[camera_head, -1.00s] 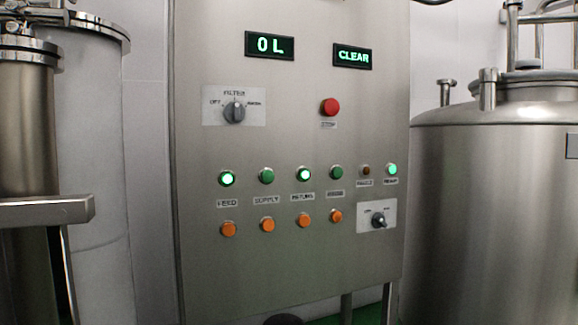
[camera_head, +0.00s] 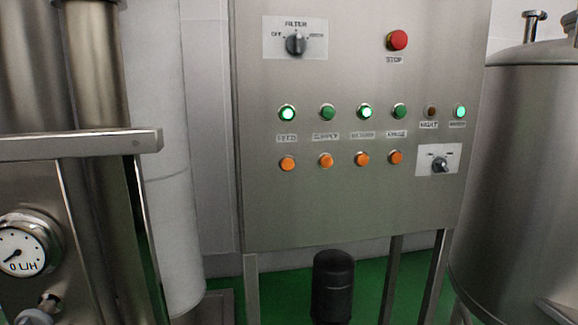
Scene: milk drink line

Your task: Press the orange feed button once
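The orange feed button (camera_head: 287,163) is the leftmost of a row of orange buttons on the steel control panel (camera_head: 350,215). It sits below the FEED label, and the green lamp (camera_head: 287,113) above that label is lit. Nothing covers the button. My gripper is not in view, so its state and its distance from the button do not show.
A red stop button (camera_head: 397,40), filter knob (camera_head: 296,44) and small selector (camera_head: 439,165) share the panel. A black rounded cylinder (camera_head: 333,285) is below it. Steel pipework with a gauge (camera_head: 22,250) stands left, a tank (camera_head: 525,170) right. Green floor (camera_head: 290,290) shows.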

